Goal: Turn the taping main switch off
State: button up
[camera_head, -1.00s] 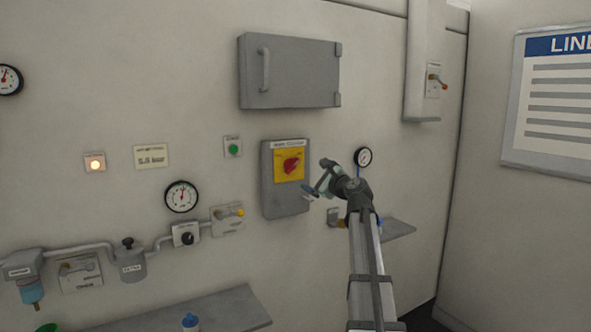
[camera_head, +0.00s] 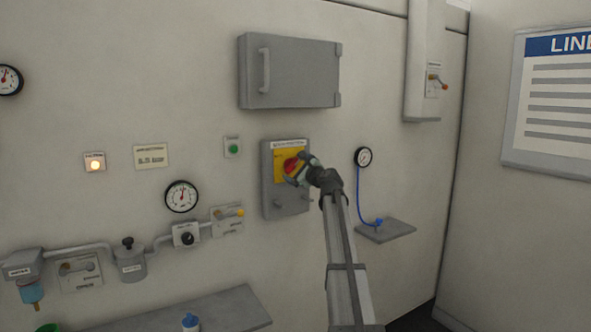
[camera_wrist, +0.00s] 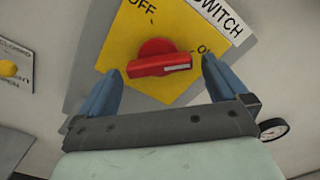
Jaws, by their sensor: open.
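The main switch is a red rotary knob (camera_wrist: 160,62) on a yellow plate (camera_wrist: 187,40), marked OFF and ON in the wrist view. The knob's bar lies nearly level in that view, its pale mark toward the ON side. My gripper (camera_wrist: 160,80) is open, with one blue finger on each side of the knob. I cannot tell whether the fingers touch it.
A grey cabinet (camera_head: 290,72) hangs above the switch box. A gauge with a blue hose (camera_head: 362,157) and a small shelf (camera_head: 385,231) are to the right. A green button (camera_head: 233,147) and a yellow-handled valve (camera_head: 228,219) are to the left.

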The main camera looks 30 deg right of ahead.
jog(key=shift+w, duration=0.6)
jog(key=shift+c, duration=0.2)
jog(key=c, duration=0.9)
